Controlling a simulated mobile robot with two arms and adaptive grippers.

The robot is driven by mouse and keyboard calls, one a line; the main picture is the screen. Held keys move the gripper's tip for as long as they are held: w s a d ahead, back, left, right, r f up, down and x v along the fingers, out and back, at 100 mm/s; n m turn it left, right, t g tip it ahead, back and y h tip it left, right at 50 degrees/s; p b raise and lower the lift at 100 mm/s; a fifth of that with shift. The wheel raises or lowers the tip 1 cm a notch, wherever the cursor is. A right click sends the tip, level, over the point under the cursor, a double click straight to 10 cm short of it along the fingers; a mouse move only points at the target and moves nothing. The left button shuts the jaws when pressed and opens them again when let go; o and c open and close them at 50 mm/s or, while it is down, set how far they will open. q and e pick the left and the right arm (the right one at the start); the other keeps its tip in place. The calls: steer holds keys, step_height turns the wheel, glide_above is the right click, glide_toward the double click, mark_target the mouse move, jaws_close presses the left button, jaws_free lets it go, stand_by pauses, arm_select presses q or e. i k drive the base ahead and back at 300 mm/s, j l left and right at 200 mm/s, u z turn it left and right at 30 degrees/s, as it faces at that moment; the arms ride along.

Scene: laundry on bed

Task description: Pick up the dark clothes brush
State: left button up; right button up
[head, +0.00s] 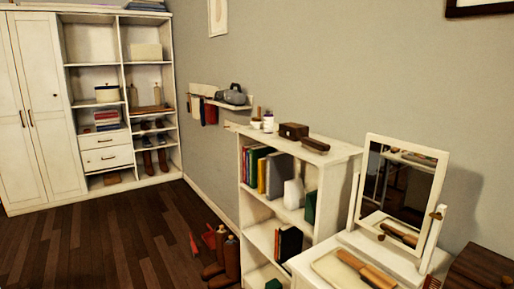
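A brown, long-shaped item with a darker edge (366,269), possibly a brush, lies across a pale tray (333,268) on the white dressing table at the lower right. A small dark brown item (315,144) lies flat on top of the white bookshelf, beside a dark brown box (293,131). I cannot tell which of these, if any, is the dark clothes brush; they are too small to make out. Neither of my grippers is in view.
The white bookshelf (339,153) and a tilted mirror (401,190) stand along the right wall. Boots (231,258) stand on the floor beside the bookshelf. A wall rack (222,102) hangs behind. A white wardrobe (27,110) stands at the far left. The wooden floor (90,250) at left is clear.

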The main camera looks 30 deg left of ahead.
mark_target(321, 149)
steer(key=u, duration=0.65)
steer(key=z, duration=1.7)
steer(key=u, duration=1.7)
steer(key=i+j+u, duration=0.15)
steer(key=i+j, duration=0.8)
steer(key=i, duration=0.15)
